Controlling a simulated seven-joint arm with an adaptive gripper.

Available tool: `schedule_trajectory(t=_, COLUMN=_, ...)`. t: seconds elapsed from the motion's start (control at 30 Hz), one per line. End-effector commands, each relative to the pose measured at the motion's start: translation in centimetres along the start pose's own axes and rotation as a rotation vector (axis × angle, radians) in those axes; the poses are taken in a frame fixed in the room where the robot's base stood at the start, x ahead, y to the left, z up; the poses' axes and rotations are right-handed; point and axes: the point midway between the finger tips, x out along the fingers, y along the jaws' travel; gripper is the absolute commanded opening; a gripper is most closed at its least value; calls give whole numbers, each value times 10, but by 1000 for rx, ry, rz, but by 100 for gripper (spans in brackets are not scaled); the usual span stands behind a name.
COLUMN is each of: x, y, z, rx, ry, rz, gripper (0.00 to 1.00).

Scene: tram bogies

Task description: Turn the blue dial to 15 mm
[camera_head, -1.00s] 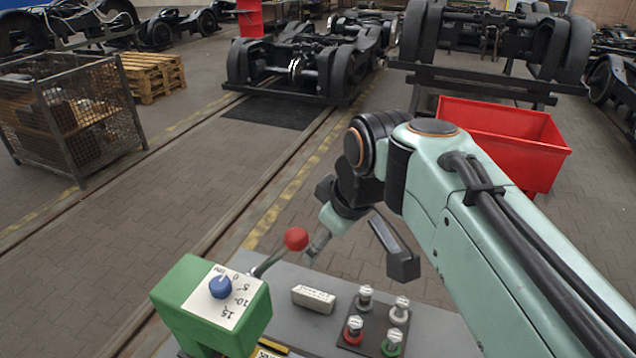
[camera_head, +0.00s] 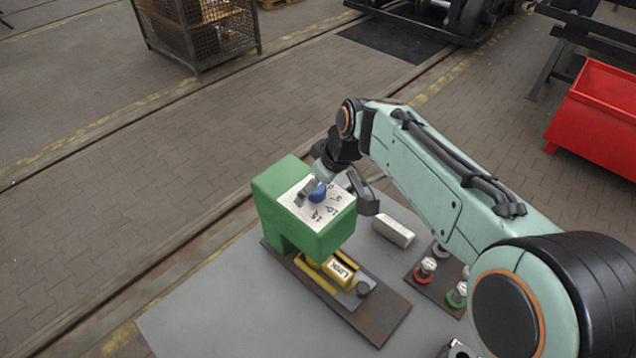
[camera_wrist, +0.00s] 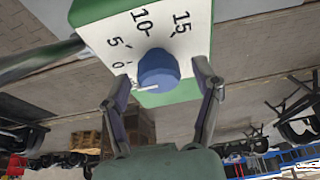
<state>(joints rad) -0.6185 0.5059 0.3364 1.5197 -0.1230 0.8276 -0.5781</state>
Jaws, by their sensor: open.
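The blue dial (camera_head: 318,192) sits on a white scale plate (camera_head: 335,209) on top of a green housing (camera_head: 278,190). In the wrist view the dial (camera_wrist: 158,68) shows between numbers 0, 5, 10 and 15. Its white pointer points left, close to the 0 end of the scale, clearly away from 15. My gripper (camera_wrist: 162,74) is open, with one finger on each side of the dial. I cannot tell whether either finger touches it. In the head view my gripper (camera_head: 332,191) is over the plate and partly covers it.
A yellow labelled block (camera_head: 335,270) is below the housing on a brown base. The table's front left is clear.

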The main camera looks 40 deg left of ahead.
Motion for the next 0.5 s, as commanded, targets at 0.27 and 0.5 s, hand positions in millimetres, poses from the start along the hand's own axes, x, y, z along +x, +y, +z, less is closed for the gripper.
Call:
schedule_trajectory(t=0.27, x=0, y=0, z=0, rx=1, ry=0, rz=1, gripper=24)
schedule_trajectory(t=0.5, x=0, y=0, z=0, rx=2, ry=0, rz=1, gripper=2)
